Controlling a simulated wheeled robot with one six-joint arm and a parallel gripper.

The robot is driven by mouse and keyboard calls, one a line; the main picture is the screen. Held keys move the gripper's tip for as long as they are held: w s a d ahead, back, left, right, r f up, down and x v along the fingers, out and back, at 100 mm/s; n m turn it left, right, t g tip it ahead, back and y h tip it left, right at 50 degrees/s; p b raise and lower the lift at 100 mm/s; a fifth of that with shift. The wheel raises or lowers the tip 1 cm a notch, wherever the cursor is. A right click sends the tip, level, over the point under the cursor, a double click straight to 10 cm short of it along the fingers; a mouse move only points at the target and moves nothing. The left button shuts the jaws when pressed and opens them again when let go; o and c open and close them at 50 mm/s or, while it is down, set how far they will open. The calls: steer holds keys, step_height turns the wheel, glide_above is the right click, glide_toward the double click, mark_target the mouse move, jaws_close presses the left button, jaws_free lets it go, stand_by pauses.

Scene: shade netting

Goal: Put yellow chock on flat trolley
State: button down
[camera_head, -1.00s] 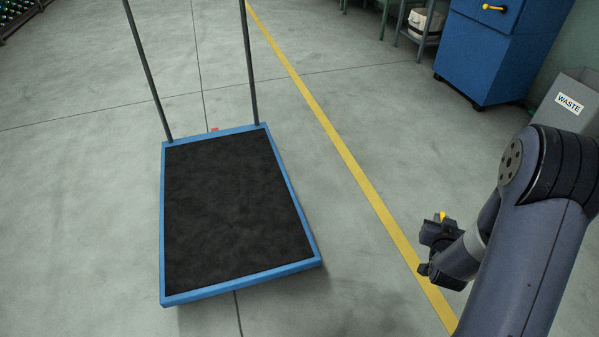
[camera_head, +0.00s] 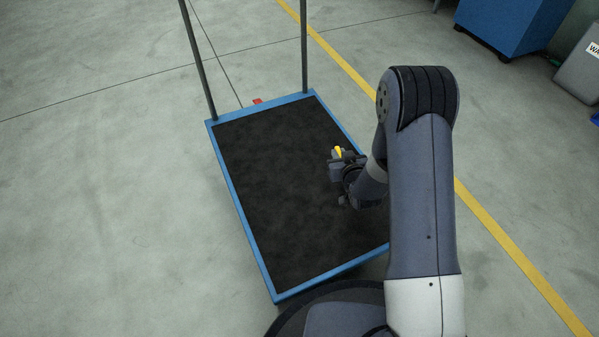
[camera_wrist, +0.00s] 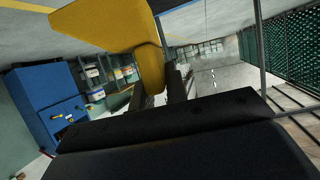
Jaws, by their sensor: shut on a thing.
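The yellow chock (camera_wrist: 110,28) is held in my gripper (camera_wrist: 162,88) and fills the upper left of the wrist view. In the head view only a small yellow part of the chock (camera_head: 338,152) shows at my gripper (camera_head: 340,168). The gripper is shut on it. The flat trolley (camera_head: 265,200) has a black deck, a blue rim and two grey uprights at its far end. My gripper appears over the right part of the deck, above its surface; the exact height is hard to tell. The deck looks empty. My arm hides the trolley's near right corner.
A yellow floor line (camera_head: 490,226) runs past the trolley's right side. A blue cabinet (camera_head: 515,24) and a grey waste bin (camera_head: 582,70) stand at the upper right. The floor at left is clear.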

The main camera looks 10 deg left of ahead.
steer(key=s+a+f+n+g+y, duration=0.2)
steer(key=a+f+n+y, duration=0.15)
steer(key=a, duration=0.65)
steer(key=shift+m+h, duration=0.45)
steer(key=shift+w+f+b, duration=0.15)
steer(key=shift+f+b, duration=2.15)
steer(key=shift+f, duration=2.8)
steer(key=shift+f, duration=0.2)
steer(key=c, duration=1.4)
jaws_free()
